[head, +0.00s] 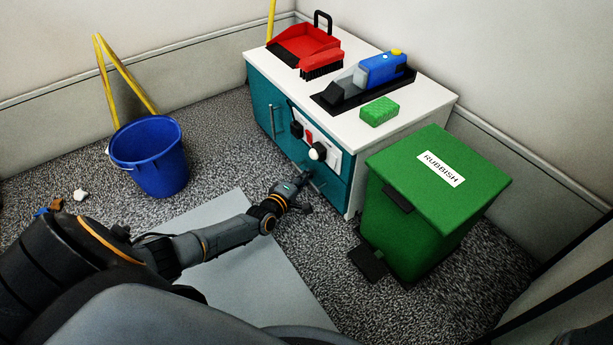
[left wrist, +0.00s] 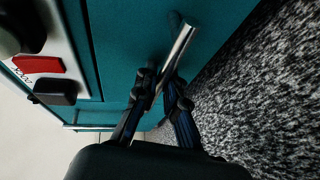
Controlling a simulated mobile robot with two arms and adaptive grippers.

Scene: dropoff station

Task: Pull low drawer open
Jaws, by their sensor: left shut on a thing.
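The low drawer (head: 333,186) is a teal panel at the bottom right of the cabinet front, under a white control panel. It looks flush with the front in the head view. Its metal bar handle (left wrist: 180,50) shows in the left wrist view, running slantwise from the teal front. My left gripper (head: 305,180) is at this handle in the head view. In the left wrist view its two dark fingers (left wrist: 160,88) are closed around the bar, one on each side. The far end of the handle sticks out past the fingers. My right gripper is not in view.
The cabinet's white top (head: 425,88) holds a red dustpan (head: 303,42), a brush, a blue handheld tool (head: 382,69) and a green sponge (head: 379,111). A green rubbish bin (head: 425,205) stands close on the right. A blue bucket (head: 152,160) is at left.

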